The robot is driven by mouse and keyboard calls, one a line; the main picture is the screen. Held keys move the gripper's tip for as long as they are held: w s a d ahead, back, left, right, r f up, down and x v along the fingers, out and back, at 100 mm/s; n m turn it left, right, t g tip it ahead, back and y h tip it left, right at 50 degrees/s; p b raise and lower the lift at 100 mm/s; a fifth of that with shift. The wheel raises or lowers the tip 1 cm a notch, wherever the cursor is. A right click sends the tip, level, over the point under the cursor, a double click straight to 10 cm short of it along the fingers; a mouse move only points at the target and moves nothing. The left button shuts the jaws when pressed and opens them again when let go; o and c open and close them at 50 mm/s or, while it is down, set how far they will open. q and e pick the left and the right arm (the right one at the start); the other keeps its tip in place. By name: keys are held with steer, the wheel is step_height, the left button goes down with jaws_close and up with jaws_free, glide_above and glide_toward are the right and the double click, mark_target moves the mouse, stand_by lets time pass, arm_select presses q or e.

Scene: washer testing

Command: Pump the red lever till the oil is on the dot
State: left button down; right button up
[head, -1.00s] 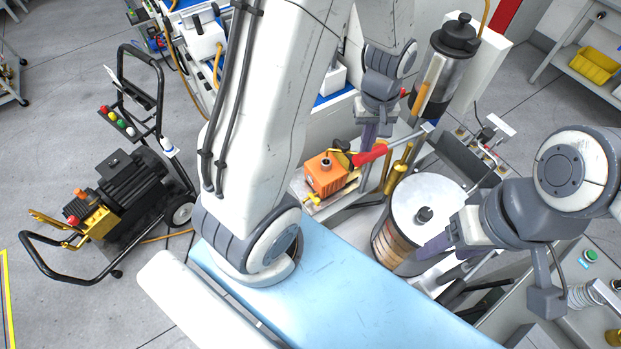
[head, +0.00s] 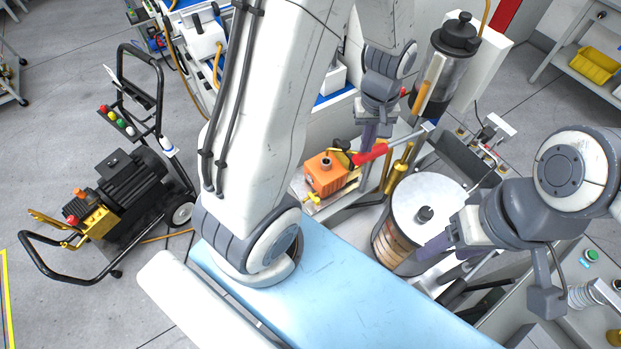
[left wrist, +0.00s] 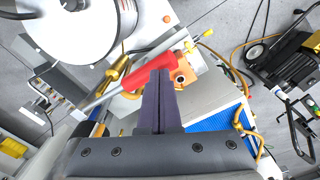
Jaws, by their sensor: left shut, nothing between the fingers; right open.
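The red lever (head: 371,154) slants up to the right from the orange pump (head: 323,177) and continues as a grey bar. My left gripper (head: 371,142) is shut and empty, just above the lever in the head view. In the left wrist view its fingertips (left wrist: 160,73) overlap the red lever (left wrist: 136,77); whether they touch it is unclear. A clear cylinder with a black cap (head: 440,75) stands behind, with a yellow-orange strip along its side. I cannot make out the oil level or the dot. My right gripper (head: 435,249) is open beside the white-lidded drum (head: 430,190).
Brass cylinders (head: 396,172) stand between pump and drum. A light-blue surface (head: 340,290) lies in front. A black wheeled machine (head: 125,185) stands on the floor at left. A control panel with a green button (head: 591,256) is at right.

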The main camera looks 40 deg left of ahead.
arm_select(q)
step_height(320, 180, down, 12)
steer(key=b, duration=0.8)
step_height(320, 180, up, 13)
steer(key=p, duration=1.1)
steer(key=shift+f, duration=0.2)
steer(key=shift+f, duration=0.1)
step_height(320, 180, down, 12)
steer(key=b, duration=0.9)
steer(key=shift+r, duration=0.25)
step_height(320, 180, up, 12)
steer(key=p, duration=1)
steer(key=shift+p, duration=0.3)
steer(key=shift+f, duration=0.1)
